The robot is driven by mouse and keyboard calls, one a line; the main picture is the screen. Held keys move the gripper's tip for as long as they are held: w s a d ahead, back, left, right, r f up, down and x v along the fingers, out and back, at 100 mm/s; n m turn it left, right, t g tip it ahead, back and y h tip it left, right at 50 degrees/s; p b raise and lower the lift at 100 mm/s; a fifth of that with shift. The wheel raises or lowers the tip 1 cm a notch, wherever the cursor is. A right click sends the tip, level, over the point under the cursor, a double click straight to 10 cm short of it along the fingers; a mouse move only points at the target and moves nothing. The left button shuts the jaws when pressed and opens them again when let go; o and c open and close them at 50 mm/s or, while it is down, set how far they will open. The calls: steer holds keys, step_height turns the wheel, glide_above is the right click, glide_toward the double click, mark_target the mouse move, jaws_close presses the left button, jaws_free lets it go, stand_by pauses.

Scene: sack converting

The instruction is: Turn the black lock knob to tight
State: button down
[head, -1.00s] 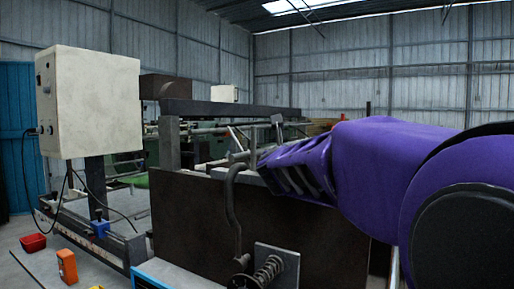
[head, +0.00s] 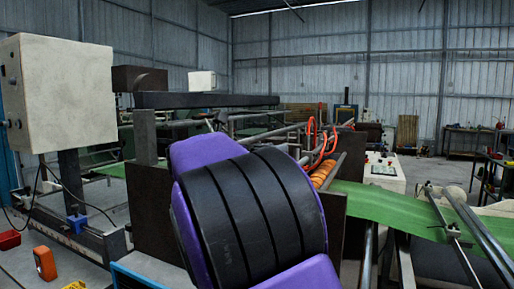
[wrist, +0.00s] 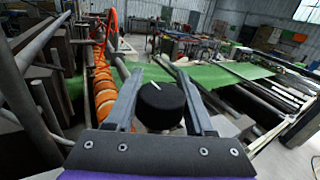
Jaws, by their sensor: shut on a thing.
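In the head view my purple and black arm fills the middle and hides the gripper and the knob.
An orange-banded roller (wrist: 103,85) runs left of the gripper, with an orange hose above it. A green web (head: 395,208) stretches right over metal rails. A pale control cabinet (head: 62,90) stands at left. A red bin and an orange object lie on the floor.

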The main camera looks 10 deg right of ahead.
steer(key=m+g, duration=0.1)
steer(key=g, duration=0.1)
steer(key=m+g+h, duration=0.1)
steer(key=m+g, duration=0.1)
steer(key=s+m+g, duration=0.1)
steer(key=g, duration=0.1)
steer(key=shift+d+g+h, duration=0.2)
steer(key=shift+g+h, duration=0.1)
steer(key=shift+h, duration=0.1)
steer(key=shift+s+r+m+g+p, duration=0.1)
steer(key=shift+s+m+g+p, duration=0.1)
steer(key=shift+m+g, duration=0.6)
steer(key=shift+s+m+g+p, duration=0.2)
steer(key=shift+m+g, duration=0.4)
steer(key=shift+g, duration=0.3)
steer(key=shift+r+g, duration=0.1)
steer(key=shift+g, duration=0.2)
steer(key=shift+c, duration=1.4)
jaws_free()
steer(key=shift+a+f, duration=0.1)
steer(key=shift+f, duration=0.1)
